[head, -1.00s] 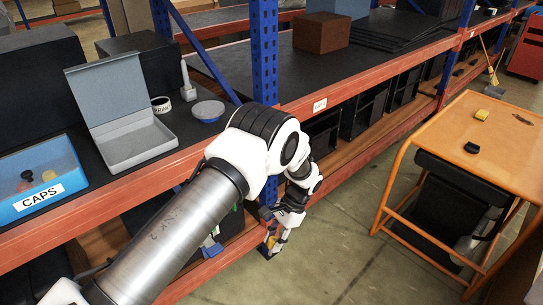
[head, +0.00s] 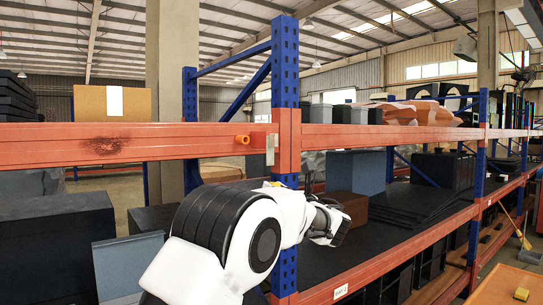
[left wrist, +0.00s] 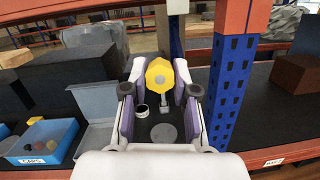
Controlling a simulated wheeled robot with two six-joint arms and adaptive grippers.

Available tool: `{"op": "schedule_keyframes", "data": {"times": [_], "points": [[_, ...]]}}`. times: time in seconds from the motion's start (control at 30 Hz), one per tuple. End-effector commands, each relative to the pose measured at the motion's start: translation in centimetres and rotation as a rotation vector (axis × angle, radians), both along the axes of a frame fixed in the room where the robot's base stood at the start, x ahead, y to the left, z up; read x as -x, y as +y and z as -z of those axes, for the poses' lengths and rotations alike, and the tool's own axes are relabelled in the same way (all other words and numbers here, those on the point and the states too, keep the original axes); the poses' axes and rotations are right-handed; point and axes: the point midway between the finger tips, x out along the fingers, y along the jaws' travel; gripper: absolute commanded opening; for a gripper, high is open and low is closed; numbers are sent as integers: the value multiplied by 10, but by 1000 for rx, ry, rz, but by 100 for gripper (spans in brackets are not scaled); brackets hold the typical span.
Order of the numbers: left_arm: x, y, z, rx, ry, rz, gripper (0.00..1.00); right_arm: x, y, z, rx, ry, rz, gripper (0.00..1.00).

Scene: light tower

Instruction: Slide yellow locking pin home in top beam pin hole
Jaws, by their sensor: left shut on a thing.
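The yellow locking pin (left wrist: 159,75) sits between the fingers of my left gripper (left wrist: 160,90) in the left wrist view, its faceted head towards the camera. The gripper is shut on it. In the head view my own arm hides most of this gripper; a small yellow patch (head: 272,184), seemingly the pin, shows just above the arm, below the top beam. The orange top beam (head: 170,140) meets the blue upright (head: 286,75). A short orange tube (head: 242,139) sticks out of the beam near that joint; I cannot make out the hole itself. My right gripper is not in view.
The blue upright (left wrist: 235,75) stands close right of the gripper in the left wrist view. Below on the shelf are the blue CAPS bin (left wrist: 42,142), an open grey case (left wrist: 95,130) and a roll (left wrist: 142,111). Brown and blue boxes stand right of the upright.

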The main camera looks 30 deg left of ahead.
Motion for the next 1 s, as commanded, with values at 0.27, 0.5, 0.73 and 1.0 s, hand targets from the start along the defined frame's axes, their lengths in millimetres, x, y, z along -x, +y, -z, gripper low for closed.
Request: {"op": "schedule_keyframes", "data": {"times": [0.27,0.5,0.73,1.0], "points": [[21,-1,-113,-106,-49,-40,0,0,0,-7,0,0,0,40],[24,-1,-121,-114,-49,-47,0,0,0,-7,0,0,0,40],[24,-3,-120,-116,-53,-50,0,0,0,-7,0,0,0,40],[15,19,-121,-112,-53,-51,0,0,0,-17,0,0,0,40]]}}
